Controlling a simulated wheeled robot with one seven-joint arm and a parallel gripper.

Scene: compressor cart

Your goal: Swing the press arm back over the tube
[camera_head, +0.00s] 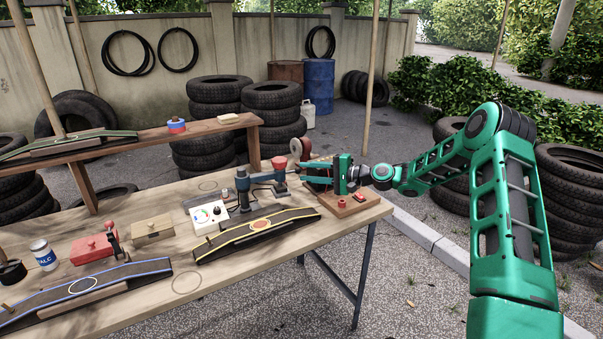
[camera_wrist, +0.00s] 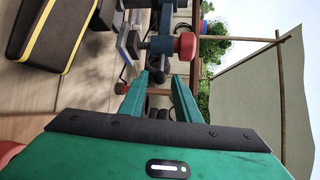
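The press on the bench has a blue-grey post (camera_head: 243,190) and a press arm (camera_head: 263,178) reaching right to a head with a red knob (camera_head: 279,162). In the wrist view the red knob (camera_wrist: 187,46) lies just beyond my fingers. A dark tube strip with yellow edges (camera_head: 222,241) and an orange-ringed patch lies in front of the press; the arm's head is beyond its far side, not over the patch. My gripper (camera_head: 306,171) is right of the press head. Its fingers (camera_wrist: 161,82) are open, with a dark rounded end (camera_wrist: 160,76) showing between the tips; contact is unclear.
A white dial box (camera_head: 208,217) stands left of the press. A wooden board (camera_head: 350,205) with a red part sits below my gripper at the bench's right end. A blue-edged strip (camera_head: 130,272), a red box (camera_head: 92,249) and a can (camera_head: 43,255) are at left.

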